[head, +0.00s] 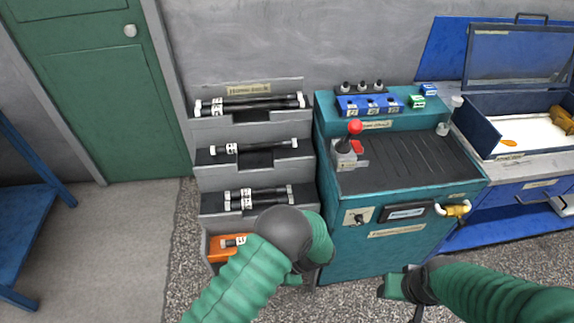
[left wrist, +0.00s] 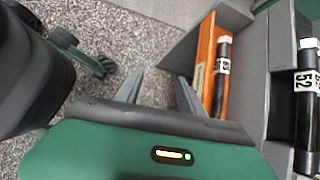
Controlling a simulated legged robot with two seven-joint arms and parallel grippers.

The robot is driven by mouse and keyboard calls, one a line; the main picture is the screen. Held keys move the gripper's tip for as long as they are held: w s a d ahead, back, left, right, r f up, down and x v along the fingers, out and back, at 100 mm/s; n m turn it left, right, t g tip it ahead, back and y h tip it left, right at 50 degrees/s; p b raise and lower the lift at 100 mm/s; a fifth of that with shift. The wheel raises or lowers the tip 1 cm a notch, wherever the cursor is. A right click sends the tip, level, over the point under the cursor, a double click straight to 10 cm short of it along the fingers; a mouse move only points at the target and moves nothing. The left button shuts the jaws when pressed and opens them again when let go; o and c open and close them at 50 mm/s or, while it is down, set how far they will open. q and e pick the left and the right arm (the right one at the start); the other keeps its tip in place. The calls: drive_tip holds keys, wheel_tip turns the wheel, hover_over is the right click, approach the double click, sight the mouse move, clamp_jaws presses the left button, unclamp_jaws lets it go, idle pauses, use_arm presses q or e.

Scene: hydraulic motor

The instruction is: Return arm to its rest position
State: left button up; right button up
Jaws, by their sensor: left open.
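My left arm (head: 240,280) reaches in from the bottom of the head view, in front of the lower right part of the stepped rack. Its gripper is mostly hidden there behind my own wrist. In the left wrist view the left gripper (left wrist: 158,88) has its two grey fingers apart, with nothing between them and speckled floor beyond. The fingers are beside the rack's orange bottom tray (left wrist: 204,60), which holds a black labelled cylinder (left wrist: 222,75). My right arm (head: 500,292) comes in from the right; its gripper (head: 405,290) is low in front of the teal cabinet, its fingers unclear.
The stepped rack (head: 210,170) holds several black cylinders with white ends. The teal cabinet (head: 350,255) stands close on its right, with a red-knobbed lever (head: 355,128) on top. A blue bench (head: 520,190) is at right. Open floor (head: 120,250) lies left of the rack.

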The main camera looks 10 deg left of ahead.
use_arm(q)
drive_tip(key=s+a+r+n+t+h+p, duration=0.1)
drive_tip(key=r+n+p, duration=0.3)
drive_tip(key=r, duration=0.7)
drive_tip(key=s+a+r+n+t+h+p, duration=0.1)
drive_tip(key=s+a+r+n+h+p, duration=0.2)
drive_tip(key=r, duration=0.9)
drive_tip(key=s+a+r+n+t+h+p, duration=0.1)
drive_tip(key=s+a+r+n+h+p, duration=0.1)
drive_tip(key=r+n, duration=0.4)
wheel_tip(320, 180, up, 6)
drive_tip(key=s+h+p, duration=0.1)
drive_tip(key=s+p, duration=0.1)
drive_tip(key=shift+a+f+n+p, duration=0.15)
drive_tip(key=shift+a+n+p, duration=0.1)
drive_tip(key=shift+n+p, duration=0.15)
drive_tip(key=shift+s+a, duration=0.15)
drive_tip(key=shift+a, duration=0.1)
drive_tip(key=shift+d, duration=0.1)
